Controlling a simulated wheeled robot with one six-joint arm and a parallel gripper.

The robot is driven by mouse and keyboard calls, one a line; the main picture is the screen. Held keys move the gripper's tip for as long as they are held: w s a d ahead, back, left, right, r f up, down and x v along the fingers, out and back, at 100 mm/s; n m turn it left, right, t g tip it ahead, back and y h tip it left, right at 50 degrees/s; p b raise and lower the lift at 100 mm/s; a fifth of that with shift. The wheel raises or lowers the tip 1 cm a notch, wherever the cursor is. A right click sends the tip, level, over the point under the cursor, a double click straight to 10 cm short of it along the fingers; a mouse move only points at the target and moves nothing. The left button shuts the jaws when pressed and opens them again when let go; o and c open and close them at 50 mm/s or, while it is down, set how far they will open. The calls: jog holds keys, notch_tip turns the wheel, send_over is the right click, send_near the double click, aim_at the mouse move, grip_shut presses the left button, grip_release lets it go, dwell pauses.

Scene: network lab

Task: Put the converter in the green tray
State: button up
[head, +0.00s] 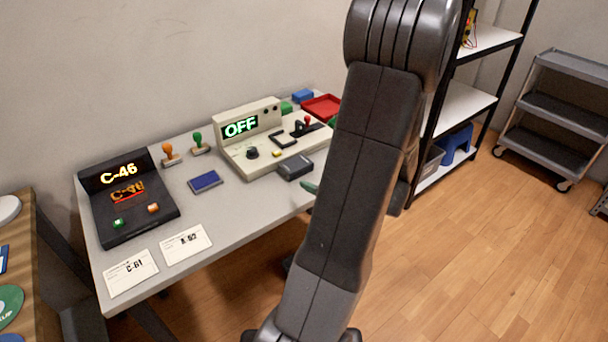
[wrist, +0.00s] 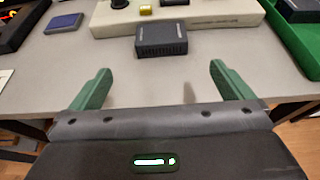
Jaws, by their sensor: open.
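The converter, a small dark grey box with a vented front, sits on the grey table in front of the beige console; it shows in the wrist view (wrist: 161,39) and the head view (head: 295,167). My gripper (wrist: 160,84) is open and empty, its green fingers spread to either side, short of the converter. In the head view my arm hides most of the gripper. The green tray (wrist: 284,42) is at the right edge of the wrist view, with a dark object partly seen in it. In the head view it is mostly behind my arm.
The beige console (head: 250,125) with a lit OFF display stands behind the converter. A blue pad (head: 205,181), a black C-46 unit (head: 135,215) and two stamps are to the left. A red tray (head: 322,106) is at the back. The tabletop between gripper and converter is clear.

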aim_at(302, 168)
jog(key=x, duration=1.3)
jog(key=shift+w+f, duration=0.15)
jog(key=shift+w, duration=0.15)
jog(key=c, duration=1.2)
jog(key=shift+o, duration=0.2)
notch_tip(302, 168, up, 10)
jog(key=shift+p, duration=0.9)
notch_tip(302, 168, up, 5)
jog(key=m+t+h+p, duration=0.1)
jog(key=m+h+p, duration=0.1)
jog(key=p, duration=0.2)
jog(key=m+t+h+p, duration=0.1)
jog(key=h+p, duration=0.1)
jog(key=p, duration=0.2)
jog(key=shift+w+f+m, duration=0.15)
jog(key=shift+w+m, duration=0.05)
jog(key=shift+m, duration=0.2)
